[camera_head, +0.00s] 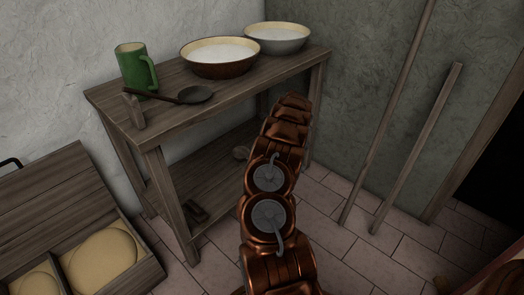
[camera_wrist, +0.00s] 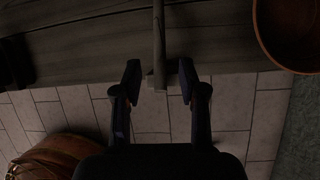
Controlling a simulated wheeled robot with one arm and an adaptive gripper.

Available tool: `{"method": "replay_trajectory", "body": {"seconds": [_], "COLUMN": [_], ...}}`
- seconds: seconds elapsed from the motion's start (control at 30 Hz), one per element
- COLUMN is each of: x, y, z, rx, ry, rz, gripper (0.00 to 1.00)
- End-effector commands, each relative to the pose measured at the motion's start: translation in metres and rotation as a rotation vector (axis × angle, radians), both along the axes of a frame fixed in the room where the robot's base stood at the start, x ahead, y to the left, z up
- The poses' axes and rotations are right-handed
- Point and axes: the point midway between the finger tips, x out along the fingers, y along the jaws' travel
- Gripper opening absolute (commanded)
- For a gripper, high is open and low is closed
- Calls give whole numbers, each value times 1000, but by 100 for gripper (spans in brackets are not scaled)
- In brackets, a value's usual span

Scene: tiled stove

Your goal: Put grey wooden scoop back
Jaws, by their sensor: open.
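In the wrist view, a narrow grey wooden handle (camera_wrist: 158,45), which looks like the scoop's, runs down over the edge of dim grey planks. Its thicker end lies between the fingers of my gripper (camera_wrist: 158,82). The fingers are open, with a gap on each side of the handle. The far end of the handle is cut off by the picture's top. In the head view my arm hides the gripper, and I cannot make out the scoop there for certain.
On the wooden table (camera_head: 150,128) are a green mug (camera_head: 132,68), a dark ladle (camera_head: 195,95), a small grey wooden piece (camera_head: 133,110) and two bowls (camera_head: 220,70). A brown round vessel (camera_wrist: 292,35) is right of my gripper. Poles (camera_head: 418,145) lean at right.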

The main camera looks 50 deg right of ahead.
Motion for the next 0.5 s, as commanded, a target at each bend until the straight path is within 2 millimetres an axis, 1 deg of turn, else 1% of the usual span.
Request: {"method": "replay_trajectory", "body": {"seconds": [0.03, 0.13, 0.3, 0.5], "x": [-2, -6, -10, -11], "y": [0, -1, -1, -1], "z": [10, 18, 23, 22], "rx": [0, -1, 0, 0], "ry": [-3, -2, 0, 1], "rz": [0, -1, 1, 0], "gripper": [42, 42, 42, 42]}}
